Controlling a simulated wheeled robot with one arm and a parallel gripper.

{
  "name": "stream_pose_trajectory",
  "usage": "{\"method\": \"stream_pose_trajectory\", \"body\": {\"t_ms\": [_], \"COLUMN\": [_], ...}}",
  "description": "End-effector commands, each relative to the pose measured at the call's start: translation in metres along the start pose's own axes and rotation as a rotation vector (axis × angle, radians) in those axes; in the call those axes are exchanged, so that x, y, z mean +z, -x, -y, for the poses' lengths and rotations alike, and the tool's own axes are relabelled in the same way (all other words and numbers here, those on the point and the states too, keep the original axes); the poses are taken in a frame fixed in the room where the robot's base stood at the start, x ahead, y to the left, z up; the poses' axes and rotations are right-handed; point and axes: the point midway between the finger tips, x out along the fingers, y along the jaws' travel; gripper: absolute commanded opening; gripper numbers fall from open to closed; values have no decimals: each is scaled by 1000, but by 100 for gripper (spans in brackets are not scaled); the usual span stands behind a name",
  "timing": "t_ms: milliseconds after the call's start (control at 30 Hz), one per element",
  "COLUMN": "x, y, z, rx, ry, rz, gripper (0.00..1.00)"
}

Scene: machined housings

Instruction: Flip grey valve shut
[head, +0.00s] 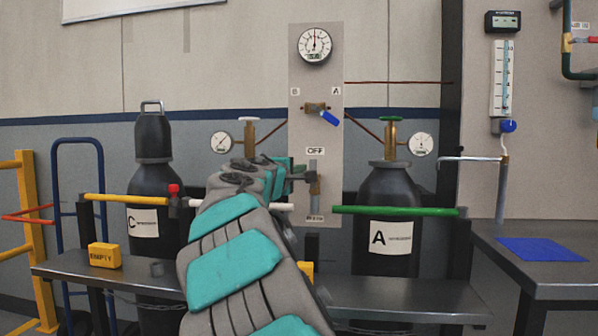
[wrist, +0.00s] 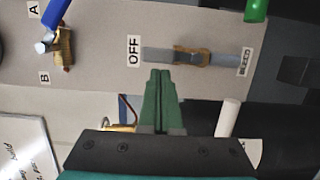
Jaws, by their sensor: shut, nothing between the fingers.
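The grey valve (wrist: 192,56) has a brass body on the panel (wrist: 100,75) between an OFF label (wrist: 134,51) and a BLEED label (wrist: 245,61). A grey bar shows on both sides of the body, longer toward OFF; I cannot tell exactly where the handle ends. In the head view the valve (head: 314,186) is low on the upright panel, below its OFF label (head: 315,151). My gripper (wrist: 160,72) is shut and empty, its green fingertips just beside the OFF-side part of the bar. In the head view my gripper (head: 300,172) is left of the bar; contact is unclear.
A blue-handled valve (head: 329,117) sits higher on the panel, below a gauge (head: 315,45). Cylinder A (head: 390,215) stands right and cylinder C (head: 155,190) left. Green (head: 395,211) and yellow (head: 110,198) bars cross in front. A bench (head: 400,297) lies below.

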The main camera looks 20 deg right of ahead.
Motion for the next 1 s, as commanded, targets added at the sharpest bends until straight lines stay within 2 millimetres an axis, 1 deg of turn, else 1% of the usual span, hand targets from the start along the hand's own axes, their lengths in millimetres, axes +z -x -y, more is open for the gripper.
{"method": "stream_pose_trajectory", "body": {"t_ms": [1000], "x": [9], "y": [-2], "z": [-4], "rx": [-48], "ry": [-194], "rz": [-1], "gripper": [0]}}
